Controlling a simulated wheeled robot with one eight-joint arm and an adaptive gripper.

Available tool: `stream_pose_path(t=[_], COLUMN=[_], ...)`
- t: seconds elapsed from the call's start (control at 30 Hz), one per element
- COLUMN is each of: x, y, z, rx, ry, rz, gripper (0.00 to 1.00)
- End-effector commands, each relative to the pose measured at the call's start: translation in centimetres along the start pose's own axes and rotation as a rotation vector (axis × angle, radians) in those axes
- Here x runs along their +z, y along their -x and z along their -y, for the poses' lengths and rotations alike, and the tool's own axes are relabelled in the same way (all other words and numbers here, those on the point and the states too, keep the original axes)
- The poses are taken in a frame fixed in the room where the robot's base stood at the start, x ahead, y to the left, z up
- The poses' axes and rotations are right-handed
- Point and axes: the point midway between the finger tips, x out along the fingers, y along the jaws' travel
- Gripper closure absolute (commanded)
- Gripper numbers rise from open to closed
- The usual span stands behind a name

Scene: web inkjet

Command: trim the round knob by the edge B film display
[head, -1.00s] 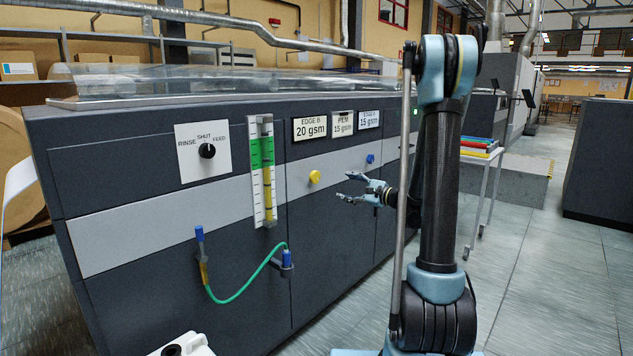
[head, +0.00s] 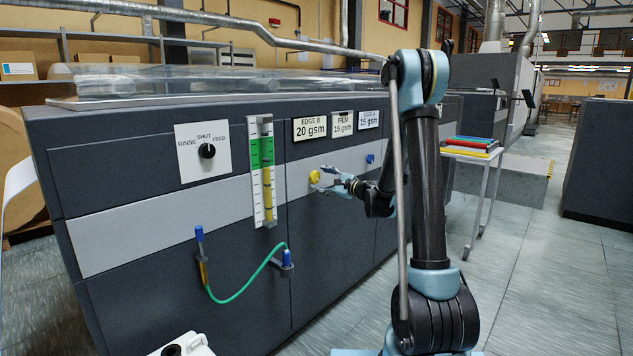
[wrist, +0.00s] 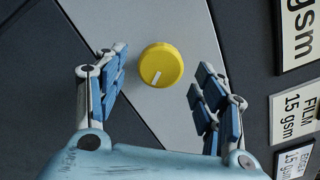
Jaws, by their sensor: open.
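My gripper (head: 327,181) is open at the knob in the head view. In the wrist view its blue-padded fingers (wrist: 163,88) stand either side of the knob, with gaps visible on both sides. I cannot tell how deep the fingers reach around it. The FILM display (head: 342,124) reads 15 gsm.
A blue knob (head: 370,159) sits right of the yellow one, under a third display (head: 368,119). A selector dial (head: 207,151), a sight gauge (head: 262,172) and a green hose (head: 240,293) are to the left. A trolley (head: 472,154) stands behind my arm.

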Motion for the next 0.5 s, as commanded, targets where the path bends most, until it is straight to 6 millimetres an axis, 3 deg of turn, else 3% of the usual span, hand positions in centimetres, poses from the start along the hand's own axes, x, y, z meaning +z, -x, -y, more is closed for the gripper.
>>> stream_pose_path(t=[0.2,0.5], x=[0.1,0.0], y=[-2.9,-4.1], z=[-0.1,0.0], rx=[0.001,0.0], ry=[0.0,0.0], rz=[0.002,0.0], gripper=[0.36,0.36])
